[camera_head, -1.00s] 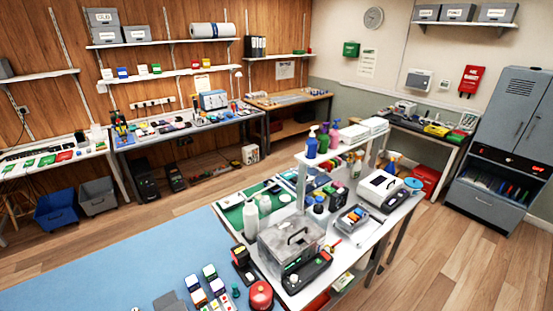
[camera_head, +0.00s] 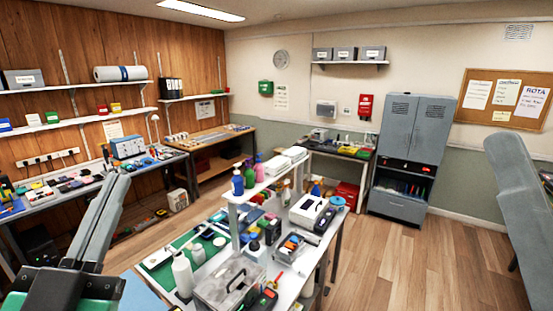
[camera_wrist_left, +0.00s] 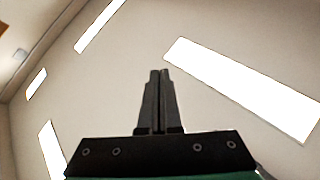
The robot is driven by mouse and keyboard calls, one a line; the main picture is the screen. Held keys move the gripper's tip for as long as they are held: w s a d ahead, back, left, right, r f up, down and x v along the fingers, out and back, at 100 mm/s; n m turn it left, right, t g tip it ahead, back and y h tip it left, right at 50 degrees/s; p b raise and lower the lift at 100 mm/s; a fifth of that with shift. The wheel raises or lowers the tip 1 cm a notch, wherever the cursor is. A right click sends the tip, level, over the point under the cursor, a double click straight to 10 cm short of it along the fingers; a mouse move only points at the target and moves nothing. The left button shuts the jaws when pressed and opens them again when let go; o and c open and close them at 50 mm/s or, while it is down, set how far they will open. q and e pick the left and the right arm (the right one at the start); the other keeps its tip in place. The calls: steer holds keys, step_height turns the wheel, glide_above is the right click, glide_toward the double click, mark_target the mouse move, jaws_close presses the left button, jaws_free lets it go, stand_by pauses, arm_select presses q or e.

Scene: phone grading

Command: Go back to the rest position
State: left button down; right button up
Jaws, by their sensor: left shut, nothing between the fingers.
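My left gripper (camera_head: 112,195) shows at the lower left of the head view. Its fingers point up and lie together, shut and empty. In the left wrist view my left gripper (camera_wrist_left: 160,72) is also shut, with its two fingers side by side and only ceiling beyond them. A grey arm part of mine stands at the right edge of the head view. My right gripper's fingers cannot be made out there.
A white workbench (camera_head: 312,243) with bottles, a clear case (camera_head: 226,288) and a shelf stands in the middle. A grey cabinet (camera_head: 412,140) is at the back right. The wooden floor (camera_head: 430,265) at right is clear.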

arm_select(q)
steer(key=s+d+r+n+t+h, duration=0.2)
steer(key=s+r+n+t, duration=0.1)
steer(key=s+r, duration=0.6)
step_height(320, 180, up, 12)
steer(key=p, duration=1.3)
steer(key=shift+s+a+f, duration=0.2)
steer(key=shift+s, duration=0.1)
